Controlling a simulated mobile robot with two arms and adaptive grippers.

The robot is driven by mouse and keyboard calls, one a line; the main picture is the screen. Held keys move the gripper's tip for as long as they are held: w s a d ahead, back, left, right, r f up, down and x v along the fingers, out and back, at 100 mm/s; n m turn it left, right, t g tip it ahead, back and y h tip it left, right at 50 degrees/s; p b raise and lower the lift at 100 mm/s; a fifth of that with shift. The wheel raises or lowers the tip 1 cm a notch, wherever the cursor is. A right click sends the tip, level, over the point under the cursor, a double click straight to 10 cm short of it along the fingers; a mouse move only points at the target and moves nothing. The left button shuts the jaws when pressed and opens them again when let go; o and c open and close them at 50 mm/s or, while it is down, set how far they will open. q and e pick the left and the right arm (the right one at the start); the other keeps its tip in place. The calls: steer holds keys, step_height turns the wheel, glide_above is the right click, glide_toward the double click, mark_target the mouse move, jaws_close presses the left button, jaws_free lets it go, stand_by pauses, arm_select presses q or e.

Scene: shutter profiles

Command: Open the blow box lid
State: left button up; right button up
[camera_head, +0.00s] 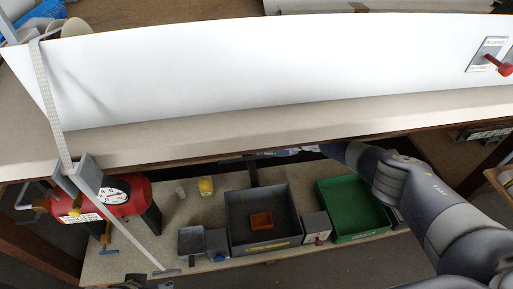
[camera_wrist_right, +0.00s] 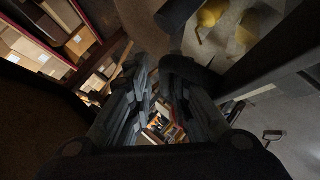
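I cannot tell for certain which thing is the blow box. A small grey box (camera_head: 315,226) with a red part on its front stands on the lower shelf, between a dark grey bin and a green crate. My right arm comes in from the right in the head view and its end passes under the bench edge, so the gripper is hidden there. In the right wrist view my right gripper (camera_wrist_right: 160,70) has its two fingers a little apart, with nothing visible held between them. My left gripper is not recognisable in either view.
A long white profile (camera_head: 250,65) lies on the bench (camera_head: 230,122), with a red knob (camera_head: 504,69) at its right. Below are a red tank (camera_head: 115,197), the dark grey bin (camera_head: 238,208) holding an orange box (camera_head: 261,220), and the green crate (camera_head: 350,205).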

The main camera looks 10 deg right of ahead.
steer(key=shift+a, duration=0.2)
steer(key=shift+s+d+r, duration=0.2)
steer(key=shift+d+r, duration=0.25)
steer(key=shift+d, duration=0.35)
steer(key=s+d+r, duration=0.2)
steer(key=s+d, duration=0.6)
steer(key=d, duration=0.4)
steer(key=shift+s+d, duration=0.2)
steer(key=shift+s, duration=0.05)
